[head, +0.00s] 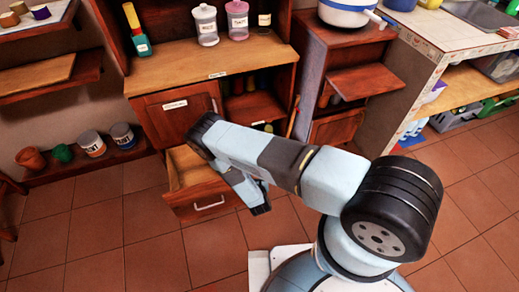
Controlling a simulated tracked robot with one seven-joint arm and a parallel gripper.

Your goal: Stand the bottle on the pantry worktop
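The pantry worktop (185,62) is a light wooden surface on the dark wood cabinet, upper left of centre. A tall teal, red and yellow item (138,32), which looks like a bottle, is at its left end and appears tilted. I cannot tell if it is the task's bottle. My gripper (261,208) points down in front of the cabinet, just right of the open drawer and below the worktop. My arm partly hides it, and its fingers are too small to tell open from shut. I see nothing clearly held in it.
Two lidded jars (205,25) (237,20) and a smaller jar (264,18) stand along the worktop's back. The drawer (205,198) juts out below. A pot (345,12) stands on the cabinet to the right. Several pots and cans line a low shelf (65,168) at left. The tiled floor is clear.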

